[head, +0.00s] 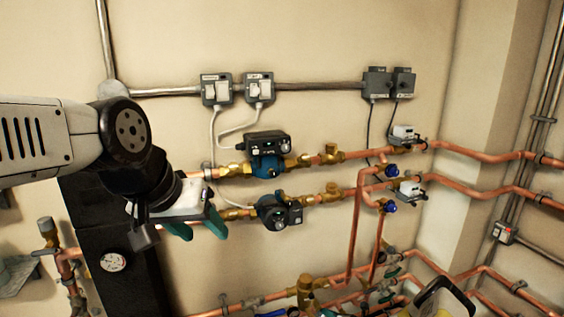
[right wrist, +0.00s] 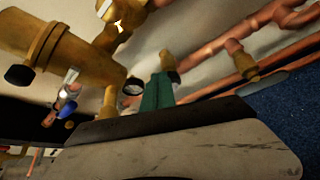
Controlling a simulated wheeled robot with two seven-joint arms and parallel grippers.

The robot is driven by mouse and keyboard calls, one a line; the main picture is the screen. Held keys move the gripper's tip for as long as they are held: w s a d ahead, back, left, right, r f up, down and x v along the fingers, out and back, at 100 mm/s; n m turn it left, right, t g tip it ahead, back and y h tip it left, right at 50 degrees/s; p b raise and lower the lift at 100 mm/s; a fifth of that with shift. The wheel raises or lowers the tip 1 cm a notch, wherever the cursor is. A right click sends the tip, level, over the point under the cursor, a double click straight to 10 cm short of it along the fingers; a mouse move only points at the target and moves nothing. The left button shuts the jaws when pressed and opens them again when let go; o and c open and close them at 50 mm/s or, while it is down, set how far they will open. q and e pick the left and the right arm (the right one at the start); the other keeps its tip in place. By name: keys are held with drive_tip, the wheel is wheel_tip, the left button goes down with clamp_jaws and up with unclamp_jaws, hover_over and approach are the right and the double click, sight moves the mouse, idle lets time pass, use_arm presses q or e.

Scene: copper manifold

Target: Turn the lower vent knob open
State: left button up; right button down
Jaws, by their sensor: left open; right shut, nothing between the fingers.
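I cannot tell for certain which fitting is the lower vent knob. In the right wrist view, a small dark round knob (right wrist: 133,87) sits just left of my right gripper (right wrist: 157,84), whose green fingers are shut and empty among brass fittings and copper pipes. I cannot tell whether the fingers touch anything. A small blue knob (right wrist: 70,124) and a brass body (right wrist: 72,58) with a black cap (right wrist: 19,75) lie further left. In the head view my left gripper (head: 202,232) is open and empty, in front of the wall left of the pumps. My right fingers are not clear there.
An upper pump (head: 265,165) and a lower pump (head: 273,212) sit on copper pipes. Two blue valve handles (head: 390,207) are right of them. Grey switch boxes (head: 216,89) hang above. Lower pipes crowd the bottom right. A black panel with a gauge (head: 113,262) stands at left.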

drive_tip(key=s, duration=0.1)
drive_tip(key=s+d, duration=0.1)
drive_tip(key=s, duration=0.2)
drive_tip(key=shift+s+d, duration=0.2)
drive_tip(key=shift+d, duration=0.2)
drive_tip(key=w+f, duration=0.1)
drive_tip(key=w, duration=0.5)
drive_tip(key=shift+w+a, duration=0.15)
drive_tip(key=shift+a, duration=0.05)
idle(0.3)
